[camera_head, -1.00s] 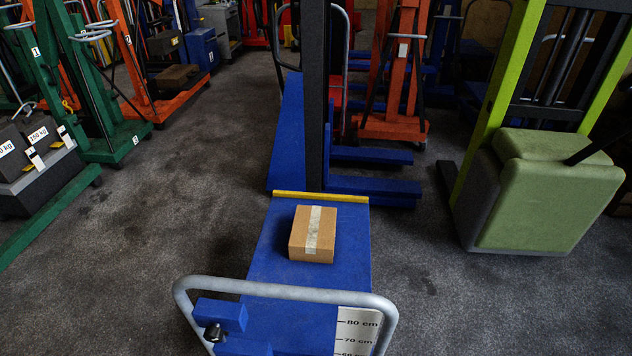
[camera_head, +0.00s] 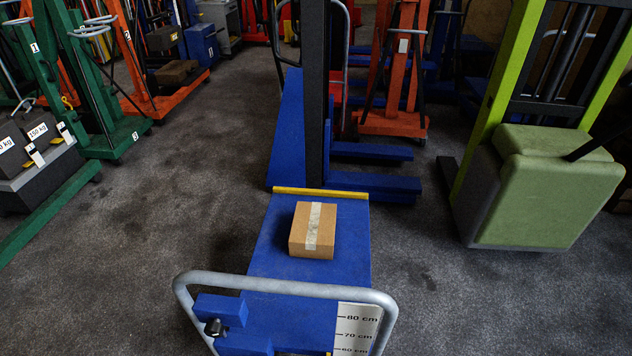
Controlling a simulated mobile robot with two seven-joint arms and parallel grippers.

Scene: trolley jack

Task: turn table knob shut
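A blue lift table (camera_head: 265,232) stands in front of me, with a yellow strip along its far edge. A grey tubular handle (camera_head: 290,288) crosses its near end. A small dark knob (camera_head: 214,328) sits between blue blocks (camera_head: 222,308) at the near left, inside the handle. A brown cardboard box (camera_head: 300,240) with pale tape rests on the table top. A white height scale (camera_head: 357,326) with centimetre marks shows at the near right. Neither of my grippers shows in this view.
A blue stacker (camera_head: 287,135) stands just beyond the table, its forks (camera_head: 375,188) pointing right. A green and grey machine (camera_head: 545,190) stands at right. Green and orange frames and 150 kg weights (camera_head: 40,135) are at left. Bare floor (camera_head: 170,230) lies on both sides.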

